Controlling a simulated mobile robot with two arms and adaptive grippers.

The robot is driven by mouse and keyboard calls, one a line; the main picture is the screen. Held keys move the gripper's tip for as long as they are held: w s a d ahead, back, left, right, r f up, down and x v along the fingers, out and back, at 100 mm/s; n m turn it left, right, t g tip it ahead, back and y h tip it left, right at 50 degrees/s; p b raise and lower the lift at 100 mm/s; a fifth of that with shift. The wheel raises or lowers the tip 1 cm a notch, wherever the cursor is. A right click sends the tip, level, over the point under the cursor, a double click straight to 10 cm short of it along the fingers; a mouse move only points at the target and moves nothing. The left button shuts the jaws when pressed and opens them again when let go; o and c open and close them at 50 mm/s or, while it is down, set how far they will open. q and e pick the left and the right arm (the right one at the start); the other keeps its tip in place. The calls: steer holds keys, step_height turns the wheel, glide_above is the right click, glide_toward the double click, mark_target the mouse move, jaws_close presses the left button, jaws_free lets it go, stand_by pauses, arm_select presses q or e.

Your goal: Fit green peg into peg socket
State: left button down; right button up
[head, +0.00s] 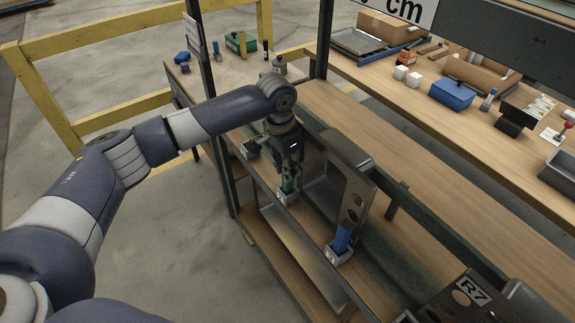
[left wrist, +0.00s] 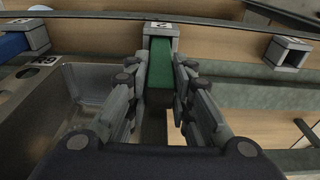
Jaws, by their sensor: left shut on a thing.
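The green peg (head: 288,186) is upright between the fingers of my left gripper (head: 289,176), which is shut on it. In the left wrist view the green peg (left wrist: 160,66) lies between the two fingers. Its far end meets the grey peg socket (left wrist: 160,30), which also shows in the head view (head: 287,198). I cannot tell how deep the peg sits in it. A blue peg (head: 343,236) stands in another grey socket (head: 338,256). An empty socket (left wrist: 287,53) is at the right of the left wrist view. My right gripper is not in view.
A grey metal bracket with holes (head: 357,195) stands close to the right of my left gripper. A dark upright post (head: 213,110) is on its left. The wooden bench (head: 400,150) behind is mostly clear. A blue box (head: 452,93) and other parts stand farther back.

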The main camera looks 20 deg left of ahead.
arm_select(q)
steer(key=c, duration=1.4)
jaws_free()
steer(key=shift+f, duration=0.1)
steer(key=shift+s+a+r+b, duration=0.2)
steer(key=shift+r+b, duration=0.1)
steer(key=shift+r, duration=1.75)
steer(key=shift+s+a+r+b, duration=0.1)
steer(key=shift+s+r+b, duration=0.15)
steer(key=shift+r, duration=1.8)
steer(key=shift+s+a+r+b, duration=0.15)
steer(key=shift+r+b, duration=0.2)
steer(key=shift+r, duration=1.7)
